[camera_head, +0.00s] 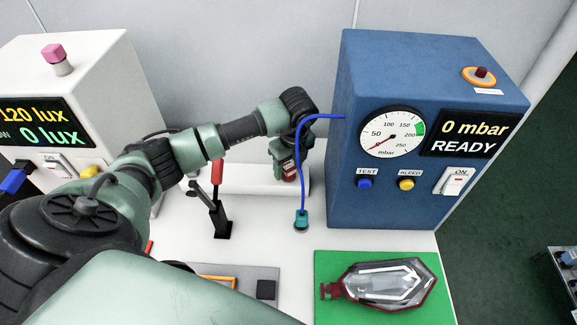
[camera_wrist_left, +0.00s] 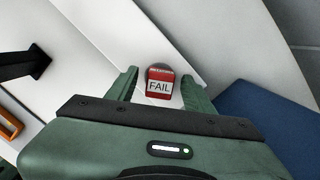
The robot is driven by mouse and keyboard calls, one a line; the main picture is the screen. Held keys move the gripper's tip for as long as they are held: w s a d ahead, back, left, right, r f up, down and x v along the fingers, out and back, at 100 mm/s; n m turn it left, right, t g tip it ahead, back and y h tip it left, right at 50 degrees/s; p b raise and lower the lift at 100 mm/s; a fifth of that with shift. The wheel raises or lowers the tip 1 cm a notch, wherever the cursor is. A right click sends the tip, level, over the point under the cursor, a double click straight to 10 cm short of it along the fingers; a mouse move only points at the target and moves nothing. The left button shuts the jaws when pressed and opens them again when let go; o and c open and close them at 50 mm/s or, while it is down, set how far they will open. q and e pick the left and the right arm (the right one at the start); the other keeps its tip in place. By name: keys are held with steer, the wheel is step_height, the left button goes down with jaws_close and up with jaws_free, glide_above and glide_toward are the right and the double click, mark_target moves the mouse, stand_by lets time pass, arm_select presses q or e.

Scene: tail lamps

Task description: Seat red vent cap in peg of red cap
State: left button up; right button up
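My left gripper (camera_head: 288,176) is at the back of the white table, left of the blue test machine. In the left wrist view its two fingers (camera_wrist_left: 159,82) stand apart. A red block marked FAIL (camera_wrist_left: 159,87) shows between them, with a gap on each side. Part of this red block also shows beside the gripper in the head view (camera_head: 290,171). A dark red tail lamp with a clear lens (camera_head: 385,284) lies on the green mat. I cannot make out a red vent cap or its peg for certain. My right gripper is not in view.
The blue machine (camera_head: 345,190) reads 0 mbar, READY. Its blue hose ends in a teal fitting (camera_head: 301,222) on the table. A red-handled clamp (camera_head: 220,215) stands left of it. A white lux tester (camera_head: 110,75) is at the left. The green mat (camera_head: 325,262) lies in front.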

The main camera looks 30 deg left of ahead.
arm_select(q)
steer(key=shift+r, duration=0.1)
steer(key=r, duration=0.2)
steer(key=r+b, duration=0.1)
steer(key=r, duration=0.2)
steer(key=d+r, duration=0.1)
steer(key=r, duration=0.1)
steer(key=shift+s+r, duration=0.25)
stand_by(0.4)
